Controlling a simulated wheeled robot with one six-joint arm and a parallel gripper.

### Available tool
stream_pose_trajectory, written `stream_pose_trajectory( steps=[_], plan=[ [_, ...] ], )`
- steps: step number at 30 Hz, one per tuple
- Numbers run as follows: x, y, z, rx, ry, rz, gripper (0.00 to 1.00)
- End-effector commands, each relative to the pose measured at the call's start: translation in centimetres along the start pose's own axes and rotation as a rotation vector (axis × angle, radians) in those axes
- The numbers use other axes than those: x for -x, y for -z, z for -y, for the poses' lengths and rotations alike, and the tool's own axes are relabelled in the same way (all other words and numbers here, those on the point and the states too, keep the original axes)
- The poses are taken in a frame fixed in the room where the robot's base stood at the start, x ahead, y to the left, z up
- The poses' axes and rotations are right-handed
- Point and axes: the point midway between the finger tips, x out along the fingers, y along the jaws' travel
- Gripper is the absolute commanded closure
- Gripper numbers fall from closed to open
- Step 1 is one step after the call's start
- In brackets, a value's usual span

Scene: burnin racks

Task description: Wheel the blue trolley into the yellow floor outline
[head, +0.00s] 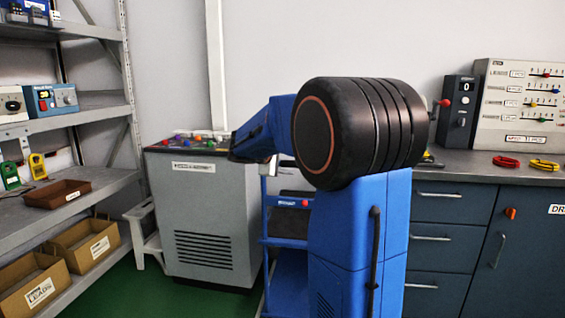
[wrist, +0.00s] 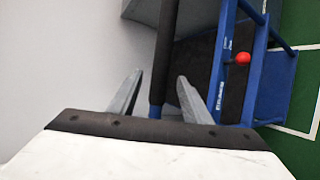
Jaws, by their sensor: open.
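The blue trolley (head: 287,242) stands behind my arm in the head view, partly hidden by it. It also shows in the wrist view (wrist: 218,85), with a red knob (wrist: 243,58) on its side and a black handle bar (wrist: 165,45). My gripper (wrist: 159,77) is open in the wrist view. The bar runs between its two grey fingers as seen from the wrist; I cannot tell whether they touch it. In the head view my arm hides the fingers. No yellow floor outline is visible in either view.
A grey console (head: 208,220) with coloured buttons stands left of the trolley, beside a white step stool (head: 147,235). Grey shelves (head: 105,108) line the left wall. A dark blue bench (head: 450,205) is at right. Green floor (wrist: 300,25) carries pale lines.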

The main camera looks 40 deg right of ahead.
Motion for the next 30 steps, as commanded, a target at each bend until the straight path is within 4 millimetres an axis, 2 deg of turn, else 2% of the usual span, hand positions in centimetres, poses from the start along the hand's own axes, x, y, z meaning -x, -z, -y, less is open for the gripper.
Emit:
stream_pose_trajectory(
  steps=[5,14,18,20,21,22,24,30],
  plan=[
    [-1.01,0.0,0.04,0.0,0.001,0.0,0.56],
    [-1.11,0.01,0.03,0.0,0.001,0.0,0.56],
    [-1.1,0.01,0.03,0.0,0.001,0.0,0.89],
    [-1.09,0.01,0.03,0.0,0.001,0.0,1.0],
    [-1.09,0.01,0.03,0.0,0.001,0.0,1.0],
    [-1.09,0.01,0.03,-0.001,0.001,0.0,0.71],
    [-1.09,0.01,0.03,-0.001,0.001,0.0,0.56],
    [-1.08,0.01,0.03,0.0,0.001,0.0,0.56]
  ],
)
